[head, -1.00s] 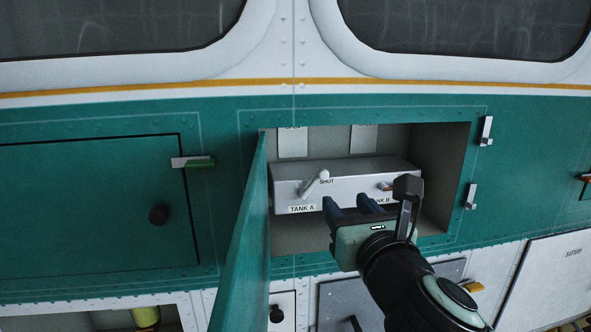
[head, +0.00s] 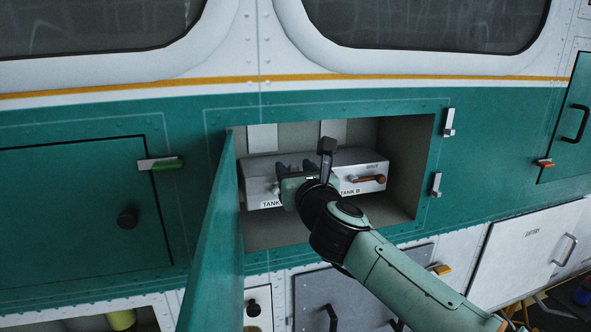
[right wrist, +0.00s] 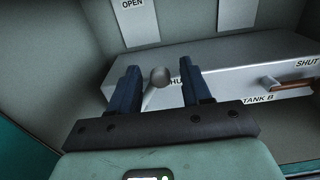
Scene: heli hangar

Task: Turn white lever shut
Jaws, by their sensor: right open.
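The white lever's round knob (right wrist: 160,77) shows in the right wrist view between the two dark blue fingers of my right gripper (right wrist: 160,85). The fingers stand apart on either side, with gaps visible. In the head view my right gripper (head: 295,166) is inside the open compartment, in front of the TANK A side of the grey valve box (head: 345,158). It hides most of the lever and part of the label there. A SHUT marking behind the knob is partly covered. My left gripper is not in view.
A brown-handled lever (head: 368,179) sits on the TANK B side, just right of my gripper. The compartment's green door (head: 212,235) hangs open at the left. The compartment wall (head: 407,165) bounds the right side. OPEN is written on a tag (right wrist: 137,20) above.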

